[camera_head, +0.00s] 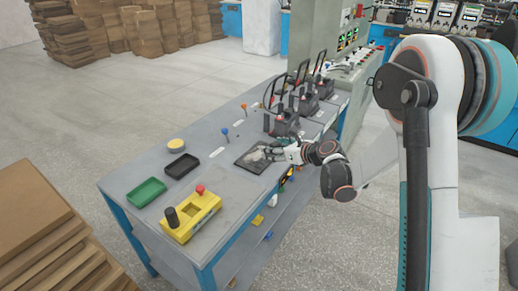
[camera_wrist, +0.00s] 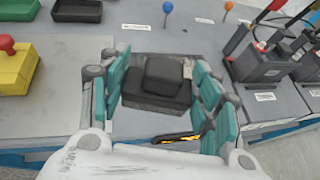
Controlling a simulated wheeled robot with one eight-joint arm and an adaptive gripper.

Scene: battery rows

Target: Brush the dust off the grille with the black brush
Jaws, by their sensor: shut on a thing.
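The grille (camera_head: 249,165) is a dark flat panel on the grey table, with a pale dusty patch on it in the head view. My gripper (camera_head: 276,151) is at its right edge, low over the table. In the wrist view my teal-fingered gripper (camera_wrist: 160,85) is shut on a black blocky thing, which I take for the black brush (camera_wrist: 163,75). In the head view the brush is not clear behind the fingers. I cannot tell whether it touches the grille. In the wrist view the grille is mostly hidden or not distinct.
On the table (camera_head: 232,190) are a black tray (camera_head: 181,166), a green tray (camera_head: 147,192), a yellow box (camera_head: 190,217) with a red knob, and a yellow-topped round pot (camera_head: 176,145). Blue (camera_wrist: 167,8) and orange (camera_wrist: 228,7) knobs stick up nearby.

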